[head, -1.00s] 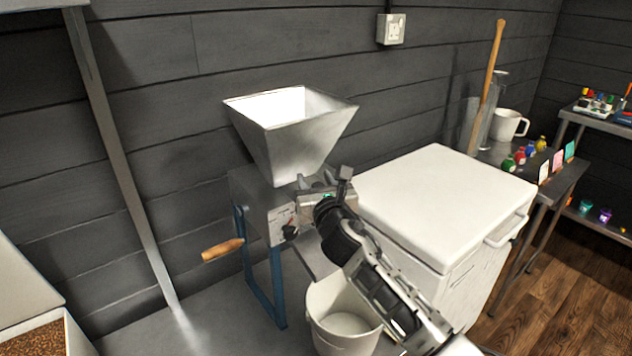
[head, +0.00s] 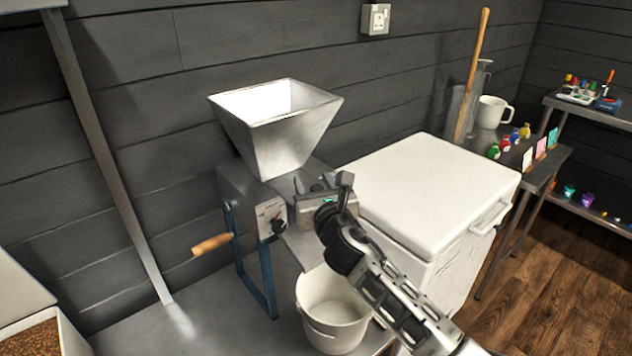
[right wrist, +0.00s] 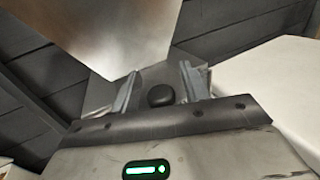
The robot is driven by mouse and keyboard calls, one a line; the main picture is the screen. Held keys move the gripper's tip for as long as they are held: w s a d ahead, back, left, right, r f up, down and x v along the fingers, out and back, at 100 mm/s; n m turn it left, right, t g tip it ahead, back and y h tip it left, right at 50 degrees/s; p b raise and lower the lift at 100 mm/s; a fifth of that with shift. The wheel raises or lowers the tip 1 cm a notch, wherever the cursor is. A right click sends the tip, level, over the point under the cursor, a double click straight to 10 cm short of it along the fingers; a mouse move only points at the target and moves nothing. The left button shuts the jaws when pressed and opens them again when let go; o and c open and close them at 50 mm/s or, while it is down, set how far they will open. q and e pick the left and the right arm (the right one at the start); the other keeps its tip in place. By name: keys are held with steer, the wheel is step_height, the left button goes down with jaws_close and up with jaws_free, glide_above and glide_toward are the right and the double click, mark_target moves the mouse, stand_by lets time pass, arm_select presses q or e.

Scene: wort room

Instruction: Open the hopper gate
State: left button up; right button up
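The metal hopper (head: 275,145) sits on top of a grey mill (head: 232,190) with blue legs. My right gripper (head: 305,186) is close beside the mill, just right of the hopper's lower end. In the right wrist view, its two fingers are spread apart, and a black rounded knob (right wrist: 160,95) shows between them with gaps on both sides. The hopper (right wrist: 110,30) shows there at upper left. I cannot tell whether this knob belongs to the gate; the gate plate itself is not clearly seen. My left gripper is out of view.
A wooden crank handle (head: 211,244) sticks out left of the mill. A white bucket (head: 332,325) stands below my right arm. A white chest (head: 425,190) stands close on the right. A shelf with a mug (head: 491,112) is farther right.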

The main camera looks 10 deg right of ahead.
steer(key=shift+s, duration=0.1)
steer(key=s, duration=1.5)
steer(key=shift+s+d, duration=0.35)
steer(key=shift+s, duration=0.05)
steer(key=s+f+m+g, duration=0.2)
steer(key=s+f+m, duration=0.3)
steer(key=m, duration=0.6)
steer(key=s+f+m+g+y, duration=0.1)
steer(key=s+f+m+g, duration=0.2)
steer(key=s+f+m, duration=0.3)
steer(key=s+f+m+g+y, duration=0.1)
steer(key=s+f+m, duration=0.5)
steer(key=f+m, duration=0.6)
steer(key=m+g, duration=0.1)
steer(key=m, duration=0.3)
steer(key=shift+s+a+m+g, duration=0.15)
steer(key=shift+a+m+g, duration=0.05)
steer(key=shift+m+g, duration=0.2)
